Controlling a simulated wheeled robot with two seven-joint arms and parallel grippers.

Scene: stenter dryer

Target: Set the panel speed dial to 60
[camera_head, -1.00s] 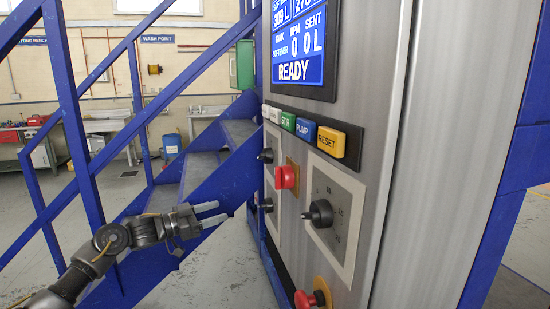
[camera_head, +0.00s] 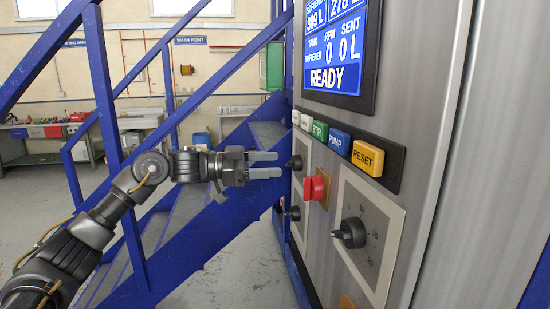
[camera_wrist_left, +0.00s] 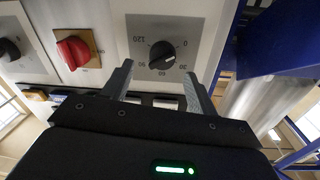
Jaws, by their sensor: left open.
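The dial with 0, 30, 60, 90 and 120 marked around it (camera_wrist_left: 162,55) is a black knob on a pale plate in the left wrist view, which shows the panel upside down. Its pointer setting is too small to read surely. In the head view it appears to be the upper black knob (camera_head: 295,162) left of the red switch. My left gripper (camera_head: 278,163) is open and empty, its fingers pointing right at the panel near that knob. In the wrist view its fingertips (camera_wrist_left: 157,69) flank the dial, apparently short of it. My right gripper is not in view.
A red switch (camera_head: 316,187) sits right of the dial, a larger black knob (camera_head: 350,232) further right, and another black knob (camera_head: 293,213) below. Several coloured buttons (camera_head: 338,141) and a screen reading READY (camera_head: 338,48) are above. Blue stair rails (camera_head: 105,100) stand behind my left arm.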

